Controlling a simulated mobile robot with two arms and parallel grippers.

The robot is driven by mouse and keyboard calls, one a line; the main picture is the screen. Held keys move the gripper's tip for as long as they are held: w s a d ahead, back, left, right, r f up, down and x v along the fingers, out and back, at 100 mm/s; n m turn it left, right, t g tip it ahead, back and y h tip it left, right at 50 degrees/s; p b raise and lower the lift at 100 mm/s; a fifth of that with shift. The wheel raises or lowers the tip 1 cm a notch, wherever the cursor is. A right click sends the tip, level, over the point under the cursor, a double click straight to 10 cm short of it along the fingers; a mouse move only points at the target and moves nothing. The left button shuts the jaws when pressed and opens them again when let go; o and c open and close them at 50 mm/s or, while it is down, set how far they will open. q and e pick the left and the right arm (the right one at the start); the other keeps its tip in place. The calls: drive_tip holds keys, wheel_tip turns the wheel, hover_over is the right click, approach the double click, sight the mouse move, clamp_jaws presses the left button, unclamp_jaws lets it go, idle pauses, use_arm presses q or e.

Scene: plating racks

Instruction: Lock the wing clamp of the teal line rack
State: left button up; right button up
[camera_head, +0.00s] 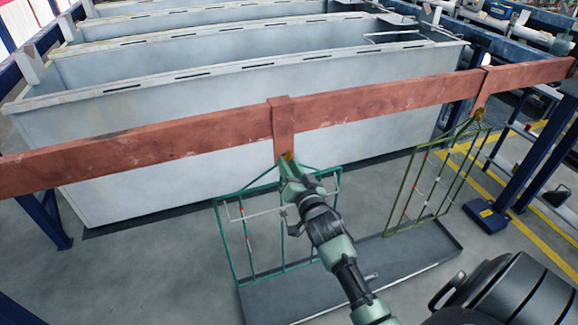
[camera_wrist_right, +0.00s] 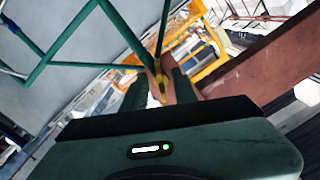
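The teal line rack (camera_head: 228,240) hangs from the reddish-brown beam (camera_head: 375,101) at the middle of the head view. Its teal bars also cross the upper left of the right wrist view (camera_wrist_right: 78,38). The small brass-yellow wing clamp (camera_wrist_right: 161,88) is at the rack's top, by the beam's hanger; in the head view it shows just above my gripper (camera_head: 287,155). My right gripper (camera_head: 290,170) is at the clamp. In the right wrist view its two fingers (camera_wrist_right: 160,92) stand apart, one on each side of the clamp, with gaps visible. My left gripper is out of view.
An olive rack (camera_head: 398,207) hangs from the same beam to the right. A grey drip tray (camera_head: 330,300) lies on the floor below both. Large grey tanks (camera_head: 200,125) stand behind the beam. Blue posts (camera_head: 540,160) stand at the right.

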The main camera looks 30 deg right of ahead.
clamp_jaws()
drive_tip(key=shift+n, duration=0.3)
drive_tip(key=shift+n+p, duration=0.65)
drive_tip(key=shift+n, duration=2.15)
unclamp_jaws()
drive_tip(key=shift+s, duration=0.1)
